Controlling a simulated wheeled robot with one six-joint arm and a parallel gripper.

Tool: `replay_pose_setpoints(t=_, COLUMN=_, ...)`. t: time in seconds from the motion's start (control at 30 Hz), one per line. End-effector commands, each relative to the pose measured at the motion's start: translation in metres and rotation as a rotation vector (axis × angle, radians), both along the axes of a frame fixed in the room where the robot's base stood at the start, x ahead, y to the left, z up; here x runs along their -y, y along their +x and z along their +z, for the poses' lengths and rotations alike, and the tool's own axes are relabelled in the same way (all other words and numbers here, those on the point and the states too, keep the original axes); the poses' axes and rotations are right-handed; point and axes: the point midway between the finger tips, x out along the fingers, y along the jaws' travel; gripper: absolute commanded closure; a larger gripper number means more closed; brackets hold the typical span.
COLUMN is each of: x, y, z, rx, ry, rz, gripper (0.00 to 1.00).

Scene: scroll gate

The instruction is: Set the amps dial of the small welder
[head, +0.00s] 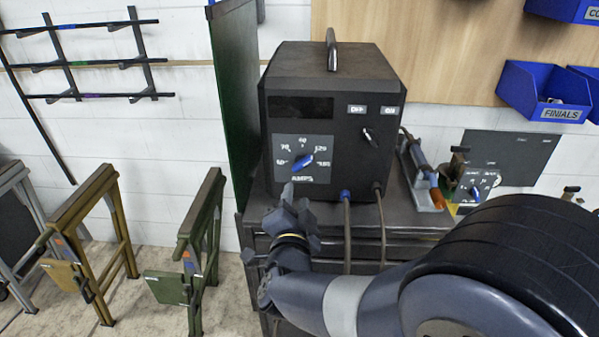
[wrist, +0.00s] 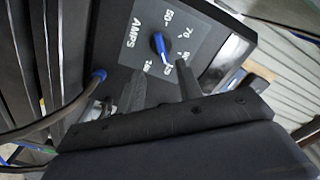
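The small welder (head: 335,85) is a black box with a top handle, standing on a dark cabinet. Its amps dial (head: 302,161) is a blue knob on a grey plate at the front's lower left. The knob lies slanted, one end toward the mark that seems to read 120; I cannot tell surely which end is the pointer. In the wrist view the dial (wrist: 160,46) sits just beyond my gripper's fingertips. My gripper (wrist: 160,82) is open and empty, its two fingers apart. In the head view my gripper (head: 288,195) is below the dial, partly overlapping the welder's front.
An off/on switch (head: 371,137) is at the dial's upper right. Two cables (head: 347,215) hang from the welder's lower front. A dark green panel (head: 236,100) stands close on the left. A torch in a holder (head: 422,175) is on the right.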

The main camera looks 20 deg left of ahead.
Motion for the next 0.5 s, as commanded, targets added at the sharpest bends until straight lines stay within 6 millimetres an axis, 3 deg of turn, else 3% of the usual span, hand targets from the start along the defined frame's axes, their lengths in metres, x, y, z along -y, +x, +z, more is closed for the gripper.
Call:
replay_pose_setpoints(t=0.17, x=-0.004, y=0.019, z=0.002, rx=0.003, ry=0.002, rz=-0.007, gripper=0.66)
replay_pose_setpoints(t=0.5, x=-0.018, y=0.080, z=0.001, rx=0.001, ry=0.000, rz=-0.004, gripper=0.66)
